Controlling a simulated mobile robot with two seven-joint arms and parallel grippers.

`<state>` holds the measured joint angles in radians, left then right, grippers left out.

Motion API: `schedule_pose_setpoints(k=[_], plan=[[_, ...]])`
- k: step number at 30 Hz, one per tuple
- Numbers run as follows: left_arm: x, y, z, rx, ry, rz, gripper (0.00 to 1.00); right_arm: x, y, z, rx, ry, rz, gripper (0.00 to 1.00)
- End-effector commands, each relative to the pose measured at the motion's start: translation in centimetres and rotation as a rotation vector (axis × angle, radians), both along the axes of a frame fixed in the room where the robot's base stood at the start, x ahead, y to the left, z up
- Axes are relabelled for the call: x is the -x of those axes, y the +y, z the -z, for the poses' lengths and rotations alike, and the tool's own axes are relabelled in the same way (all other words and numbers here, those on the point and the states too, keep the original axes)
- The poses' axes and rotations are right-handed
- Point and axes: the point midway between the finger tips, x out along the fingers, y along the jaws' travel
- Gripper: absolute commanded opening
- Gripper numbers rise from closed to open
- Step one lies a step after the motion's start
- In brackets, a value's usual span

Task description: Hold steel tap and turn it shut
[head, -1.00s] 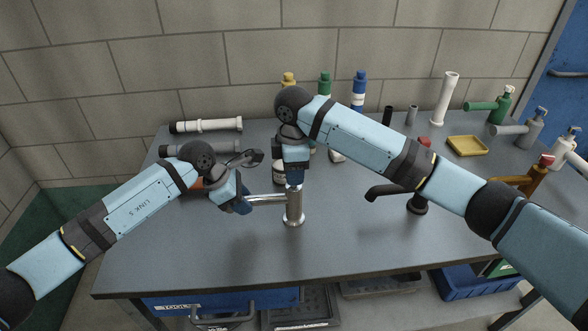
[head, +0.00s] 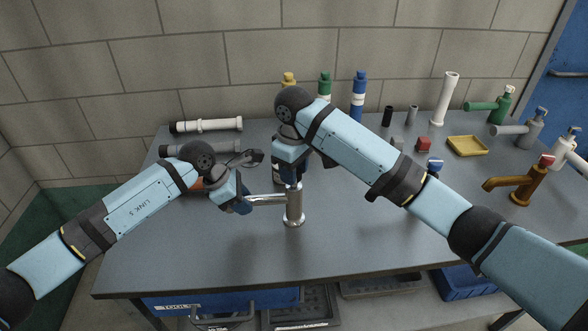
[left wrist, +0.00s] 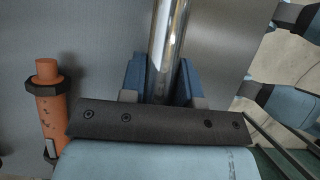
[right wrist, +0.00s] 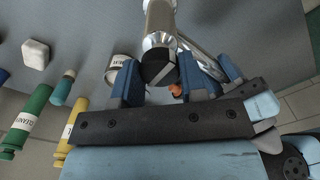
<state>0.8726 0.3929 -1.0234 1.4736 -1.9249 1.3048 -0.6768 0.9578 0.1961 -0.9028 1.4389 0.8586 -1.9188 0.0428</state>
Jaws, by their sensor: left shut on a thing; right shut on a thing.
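The steel tap (head: 294,207) stands upright near the front middle of the bench, its spout pointing left. My left gripper (head: 243,204) is shut on the spout, which runs between its blue fingers in the left wrist view (left wrist: 168,45). My right gripper (head: 291,181) is above the tap column, shut on the handle at its top. In the right wrist view the dark handle (right wrist: 160,70) sits between the fingers, with the steel column (right wrist: 160,20) beyond. In the head view my right fingers mostly hide the handle.
A brown tap (head: 520,189) and several other taps stand at the right. Bottles (head: 358,93) and a white pipe (head: 206,125) stand or lie at the back. A yellow tray (head: 467,146) is at the back right. The front of the bench (head: 200,265) is clear.

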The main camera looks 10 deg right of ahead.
Motion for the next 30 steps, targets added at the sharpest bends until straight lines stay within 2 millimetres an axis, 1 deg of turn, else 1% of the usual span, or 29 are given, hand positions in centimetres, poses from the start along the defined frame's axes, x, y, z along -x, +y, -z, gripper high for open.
schedule_pose_setpoints(k=[17,18,20,21,30], plan=[[0.06,-0.02,0.07,-0.001,0.002,0.001,0.09,-0.06,-0.02,-0.11,-0.001,-0.002,0.030,0.15],[0.07,-0.03,0.08,-0.001,0.002,0.001,0.09,-0.06,-0.02,-0.10,-0.001,-0.002,0.030,0.48],[0.07,-0.03,0.08,-0.001,0.002,0.001,0.09,-0.05,-0.02,-0.09,-0.001,-0.002,0.030,0.62],[0.07,-0.03,0.08,-0.001,0.002,0.001,0.09,-0.04,-0.03,-0.08,-0.001,-0.002,0.029,0.65],[0.06,-0.02,0.06,-0.001,0.002,0.001,0.09,-0.04,0.00,-0.28,0.000,-0.001,0.028,0.65]])
